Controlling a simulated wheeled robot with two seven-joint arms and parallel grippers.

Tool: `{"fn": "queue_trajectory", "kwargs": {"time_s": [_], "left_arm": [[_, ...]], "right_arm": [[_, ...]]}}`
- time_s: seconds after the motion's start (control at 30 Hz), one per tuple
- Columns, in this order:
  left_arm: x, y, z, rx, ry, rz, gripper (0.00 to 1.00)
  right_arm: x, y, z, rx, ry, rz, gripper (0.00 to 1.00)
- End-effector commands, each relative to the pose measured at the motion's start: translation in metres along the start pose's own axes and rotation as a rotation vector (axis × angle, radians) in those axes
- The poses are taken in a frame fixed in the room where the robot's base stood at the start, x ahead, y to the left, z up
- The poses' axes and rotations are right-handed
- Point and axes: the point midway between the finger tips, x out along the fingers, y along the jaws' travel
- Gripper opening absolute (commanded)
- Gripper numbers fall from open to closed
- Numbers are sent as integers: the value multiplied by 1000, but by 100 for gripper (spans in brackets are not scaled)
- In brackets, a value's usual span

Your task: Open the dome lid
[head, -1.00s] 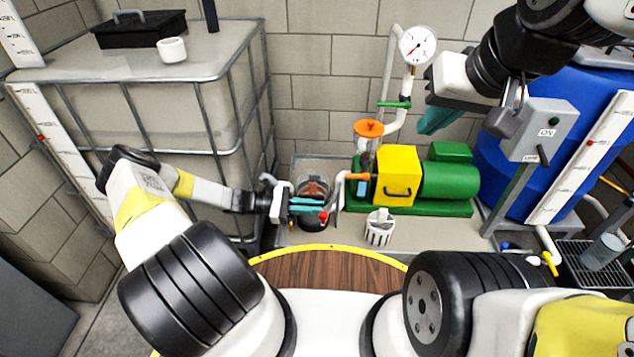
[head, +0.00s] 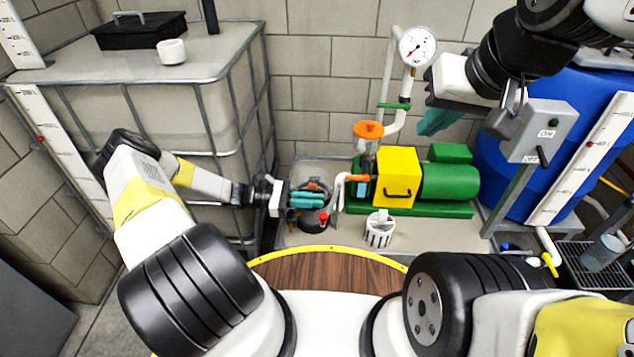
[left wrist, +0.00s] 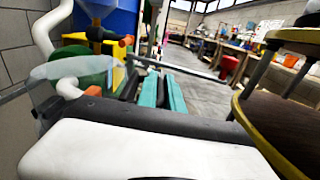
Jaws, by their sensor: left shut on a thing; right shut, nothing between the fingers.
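The clear dome lid (head: 312,170) is in the head view, left of the green pump, above a dark round base (head: 313,225) with a red knob. A reddish-brown part shows through it. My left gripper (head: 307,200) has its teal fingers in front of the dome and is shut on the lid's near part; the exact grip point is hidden. In the left wrist view its teal fingers (left wrist: 162,95) lie close together, and a translucent piece, probably the lid (left wrist: 80,68), shows to their left. My right gripper (head: 437,121) is shut and empty, high at the right near the gauge.
A yellow box (head: 397,177) and green pump (head: 450,181) stand right of the dome, with an orange-topped funnel (head: 368,131) and pipes. A white basket (head: 380,229) stands in front. A caged tank (head: 150,100) is left; a switch box (head: 540,130) is right.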

Motion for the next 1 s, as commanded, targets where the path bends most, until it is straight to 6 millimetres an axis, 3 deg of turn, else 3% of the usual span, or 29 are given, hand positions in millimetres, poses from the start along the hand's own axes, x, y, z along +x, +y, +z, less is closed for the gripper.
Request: {"fn": "queue_trajectory", "kwargs": {"time_s": [0.47,1.0], "left_arm": [[-1,32,48,-333,3,2,0],[-1,46,62,-333,2,3,0]], "right_arm": [[0,0,0,0,0,0,0],[0,0,0,0,0,0,0]]}}
